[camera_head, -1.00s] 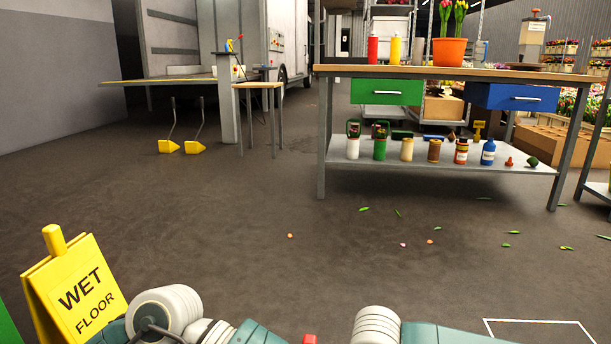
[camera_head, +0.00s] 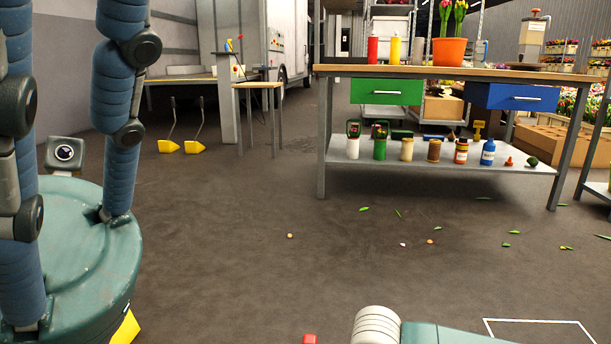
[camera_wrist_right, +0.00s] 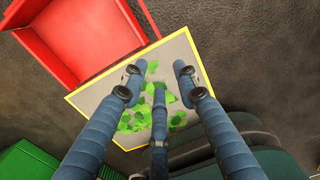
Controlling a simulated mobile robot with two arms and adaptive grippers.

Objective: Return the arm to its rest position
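My left gripper (camera_head: 75,60) stands large at the left of the head view, with its teal palm low and its blue jointed fingers pointing up. The fingers are straight and apart with nothing between them; their tips are cut off at the top or left edge. My right arm shows only as a teal and white link at the bottom of the head view. In the right wrist view my right gripper (camera_wrist_right: 159,78) has its blue fingers spread, empty, over a grey, yellow-edged surface (camera_wrist_right: 86,99) with green leaf bits on it.
A workbench (camera_head: 450,72) with a green drawer (camera_head: 386,91), a blue drawer (camera_head: 515,97) and a lower shelf of bottles stands ahead. A small table (camera_head: 257,86) is left of it. The floor between is open, with scattered leaves. A red bin (camera_wrist_right: 85,35) shows in the right wrist view.

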